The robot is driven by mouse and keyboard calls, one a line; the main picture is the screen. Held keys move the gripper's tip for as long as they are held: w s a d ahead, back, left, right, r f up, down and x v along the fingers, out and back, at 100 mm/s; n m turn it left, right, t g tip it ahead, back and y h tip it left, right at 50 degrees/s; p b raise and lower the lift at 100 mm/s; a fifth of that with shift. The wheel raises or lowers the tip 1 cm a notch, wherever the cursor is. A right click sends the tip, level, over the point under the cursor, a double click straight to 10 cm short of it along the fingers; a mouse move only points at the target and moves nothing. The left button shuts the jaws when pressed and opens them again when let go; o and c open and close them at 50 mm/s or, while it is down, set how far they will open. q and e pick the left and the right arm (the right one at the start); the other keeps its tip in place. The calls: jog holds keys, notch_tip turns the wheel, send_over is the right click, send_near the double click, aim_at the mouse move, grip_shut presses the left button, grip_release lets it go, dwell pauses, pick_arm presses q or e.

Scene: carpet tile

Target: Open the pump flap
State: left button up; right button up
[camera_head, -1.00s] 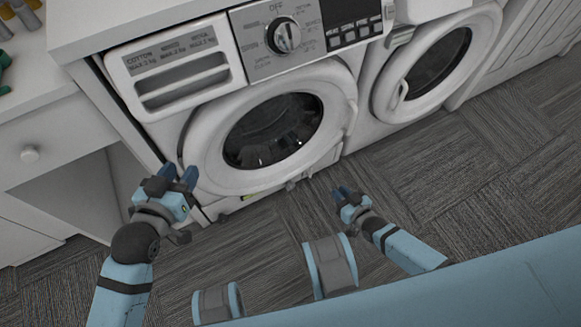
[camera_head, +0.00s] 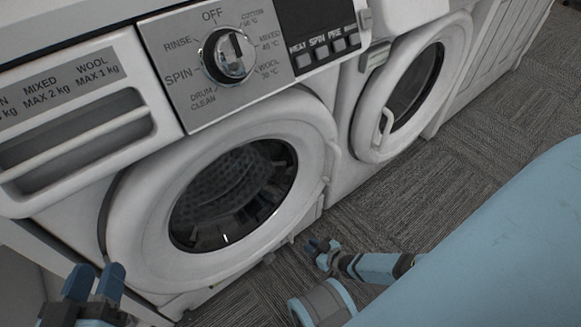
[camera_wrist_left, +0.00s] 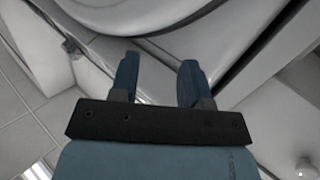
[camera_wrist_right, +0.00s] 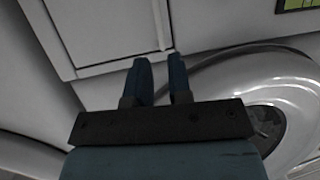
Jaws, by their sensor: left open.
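The pump flap looks to be the white rectangular panel (camera_wrist_right: 100,22) with seams at the top left of the right wrist view. It appears closed. I cannot make it out in the head view. My right gripper (camera_head: 318,245) is low in front of the washing machine (camera_head: 322,190). In the right wrist view its fingers (camera_wrist_right: 161,75) are a little apart, with nothing between them, and their tips are near the panel's edge. My left gripper (camera_head: 95,282) is open and empty at the lower left of the head view, beside the machine's round door (camera_head: 130,225).
A second front-loading machine (camera_head: 385,135) stands to the right. The control panel with its dial (camera_head: 228,55) and the detergent drawer (camera_head: 75,135) are above the door. A green label (camera_wrist_right: 295,4) shows in the right wrist view. Carpet floor (camera_head: 400,210) is clear at right.

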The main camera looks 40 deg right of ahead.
aim_at(292, 242)
pick_arm(q)
jog(key=m+b, duration=0.1)
jog(key=w+a+m+t+b, duration=0.1)
jog(key=w+m+h+b, duration=0.1)
jog(key=b, duration=0.1)
jog(key=shift+w+a+r+t, duration=0.15)
jog(key=shift+a+r+t, duration=0.1)
jog(key=shift+r+t, duration=0.1)
pick_arm(e)
jog(key=x, duration=0.9)
jog(key=shift+w+f, duration=0.1)
jog(key=shift+w, duration=0.15)
grip_shut()
